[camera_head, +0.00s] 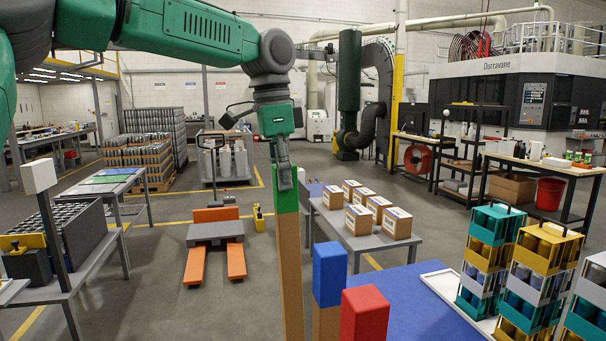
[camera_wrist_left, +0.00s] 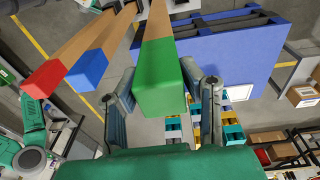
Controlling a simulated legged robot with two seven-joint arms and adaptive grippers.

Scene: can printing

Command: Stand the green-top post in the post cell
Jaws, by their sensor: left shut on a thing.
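The green-top post (camera_head: 290,265) is a long wooden post with a green upper end. It hangs upright below my left gripper (camera_head: 284,180), whose fingers are at its top. In the left wrist view, the green end (camera_wrist_left: 160,78) sits between the two fingers, and the gripper is shut on it. The blue-top post (camera_head: 330,275) and the red-top post (camera_head: 364,314) stand to its right in the head view, apart from it. The post's lower end is below the head view. I cannot clearly make out the post cell. My right gripper is not in view.
A blue table surface (camera_head: 425,290) lies right of the posts, with a white tray (camera_head: 450,290) and stacked can carriers (camera_head: 490,240). A grey table (camera_head: 340,222) with several cardboard boxes stands behind. An orange pallet jack (camera_head: 212,235) is on the floor to the left.

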